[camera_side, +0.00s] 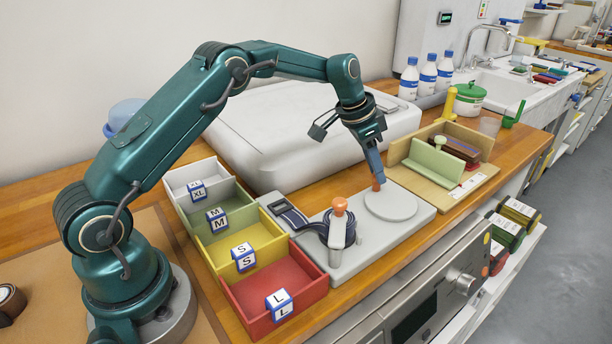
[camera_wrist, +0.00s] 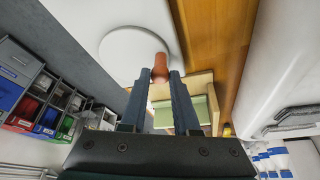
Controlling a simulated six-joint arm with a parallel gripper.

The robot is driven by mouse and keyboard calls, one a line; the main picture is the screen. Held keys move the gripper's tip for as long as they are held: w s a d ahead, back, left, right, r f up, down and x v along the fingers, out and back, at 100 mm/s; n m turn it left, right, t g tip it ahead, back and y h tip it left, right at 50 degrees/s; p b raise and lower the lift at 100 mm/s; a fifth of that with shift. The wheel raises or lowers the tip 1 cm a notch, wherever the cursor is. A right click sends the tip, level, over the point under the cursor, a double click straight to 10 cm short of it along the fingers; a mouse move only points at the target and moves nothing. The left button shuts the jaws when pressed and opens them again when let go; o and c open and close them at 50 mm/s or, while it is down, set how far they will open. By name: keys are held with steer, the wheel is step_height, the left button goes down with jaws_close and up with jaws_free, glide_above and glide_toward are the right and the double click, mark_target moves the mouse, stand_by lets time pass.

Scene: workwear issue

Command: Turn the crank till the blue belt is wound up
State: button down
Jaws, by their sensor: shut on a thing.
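The crank is a pale grey disc (camera_side: 390,204) on a light grey base plate (camera_side: 412,222), with an orange knob (camera_side: 377,187) near its edge. My gripper (camera_side: 376,180) points down at the knob and is shut on it. In the wrist view my two fingers (camera_wrist: 160,76) stand either side of the knob (camera_wrist: 160,66), with the white disc (camera_wrist: 128,48) behind. The dark blue belt (camera_side: 291,216) runs from a small grey block (camera_side: 273,204) to a coil beside an orange-topped grey post (camera_side: 338,236). The post partly hides the coil.
Size-marked bins in white, green, yellow and red (camera_side: 306,262) stand to the left. A wooden holder (camera_side: 421,180) with a green piece is to the right. A large white case (camera_side: 290,130) lies behind.

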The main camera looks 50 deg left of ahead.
mark_target(371, 206)
steer(key=n, duration=0.1)
steer(key=s+n+y, duration=0.1)
steer(key=n, duration=0.1)
steer(key=shift+s+d, duration=0.2)
steer(key=shift+d, duration=0.1)
steer(key=n+y, duration=0.1)
steer(key=n, duration=0.1)
steer(key=s+d+n, duration=0.1)
steer(key=n, duration=0.1)
steer(key=shift+s+y, duration=0.1)
steer(key=shift+y, duration=0.3)
steer(key=n, duration=0.2)
steer(key=d+n+y, duration=0.1)
steer(key=n, duration=0.1)
steer(key=s+n+y, duration=0.1)
steer(key=n, duration=0.1)
steer(key=shift+s+d+g, duration=0.1)
steer(key=shift+d+g, duration=0.3)
steer(key=c, duration=0.7)
jaws_free()
steer(key=shift+o, duration=0.2)
steer(key=shift+v, duration=2.55)
